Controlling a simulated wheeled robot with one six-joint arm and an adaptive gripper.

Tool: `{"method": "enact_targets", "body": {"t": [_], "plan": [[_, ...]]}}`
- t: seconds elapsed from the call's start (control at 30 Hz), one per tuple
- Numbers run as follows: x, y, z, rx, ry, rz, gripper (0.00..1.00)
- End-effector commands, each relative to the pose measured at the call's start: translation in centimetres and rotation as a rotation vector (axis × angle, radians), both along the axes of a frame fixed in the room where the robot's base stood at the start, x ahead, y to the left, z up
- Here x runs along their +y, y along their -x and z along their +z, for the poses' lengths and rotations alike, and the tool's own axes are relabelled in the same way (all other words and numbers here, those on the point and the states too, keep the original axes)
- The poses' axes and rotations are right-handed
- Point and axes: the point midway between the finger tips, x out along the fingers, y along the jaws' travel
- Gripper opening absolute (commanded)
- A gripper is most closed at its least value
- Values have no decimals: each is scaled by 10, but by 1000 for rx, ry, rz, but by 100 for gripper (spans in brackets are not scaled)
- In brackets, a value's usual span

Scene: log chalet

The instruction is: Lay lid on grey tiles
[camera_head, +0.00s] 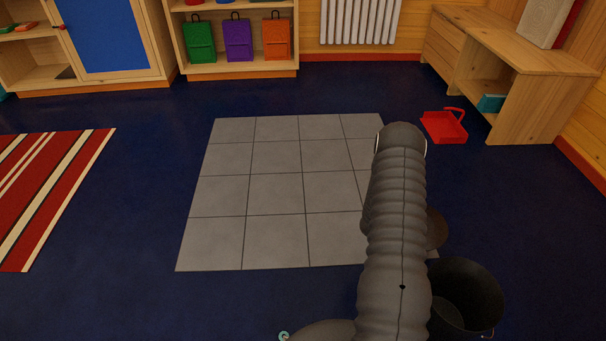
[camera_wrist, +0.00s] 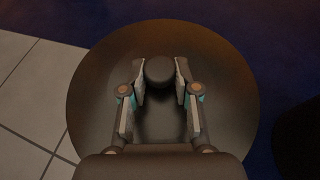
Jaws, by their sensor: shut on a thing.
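The lid is a dark brown round disc with a dark knob; it fills the middle of the wrist view (camera_wrist: 90,110). My gripper (camera_wrist: 160,72) is shut on the lid's knob, one finger on each side. In the head view only a small brown edge of the lid (camera_head: 437,230) shows to the right of my arm, which hides the rest. The grey tiles (camera_head: 270,190) form a square patch on the blue floor. In the wrist view the tiles (camera_wrist: 30,90) show to the left of the lid, which overlaps their edge in the picture. The gap beneath the lid cannot be judged.
A black bucket (camera_head: 468,295) stands on the floor right of my arm. A red dustpan-like tray (camera_head: 443,126) lies near the wooden bench (camera_head: 520,70). A striped rug (camera_head: 50,185) lies at left. Most of the tile patch is bare.

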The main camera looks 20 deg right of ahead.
Motion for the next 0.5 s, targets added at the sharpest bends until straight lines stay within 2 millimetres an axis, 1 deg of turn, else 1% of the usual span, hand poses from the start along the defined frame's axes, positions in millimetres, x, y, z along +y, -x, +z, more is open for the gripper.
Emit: {"method": "enact_targets", "body": {"t": [0.1, 0.27, 0.37, 0.5], "plan": [[-6, 7, -6, 0, 2, -22, 0], [-4, 4, -9, 0, 3, -22, 0], [4, -6, -17, 0, 3, -19, 0], [21, -27, -33, 1, 3, -18, 0]]}}
